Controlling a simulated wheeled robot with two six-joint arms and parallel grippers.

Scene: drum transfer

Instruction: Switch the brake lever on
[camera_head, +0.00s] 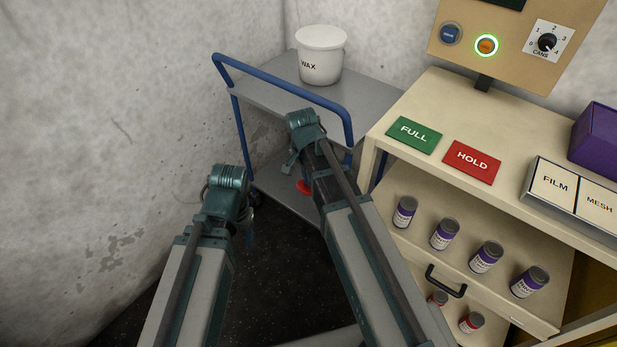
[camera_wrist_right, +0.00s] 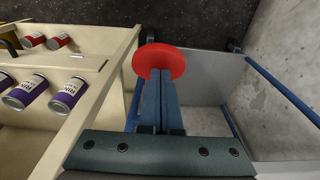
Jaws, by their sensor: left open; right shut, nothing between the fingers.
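The brake lever shows as a red round pad low on the cart (camera_head: 385,102), partly hidden by my right arm in the head view (camera_head: 303,187). In the right wrist view the red pad (camera_wrist_right: 158,60) is just beyond the fingertips of my right gripper (camera_wrist_right: 160,82). These fingers are shut with nothing between them, and their tips overlap the pad's lower edge in the picture. I cannot tell whether they touch it. My left gripper (camera_head: 248,232) hangs left of the cart, mostly hidden behind its wrist; it is open and away from the lever.
A white WAX bucket (camera_head: 321,55) stands on the cart top. The blue cart handle (camera_head: 283,98) is close to my right wrist. The beige cabinet (camera_head: 440,90), with purple-labelled cans (camera_head: 444,234) on its drawer, stands to the right. A concrete wall (camera_head: 100,120) is at left.

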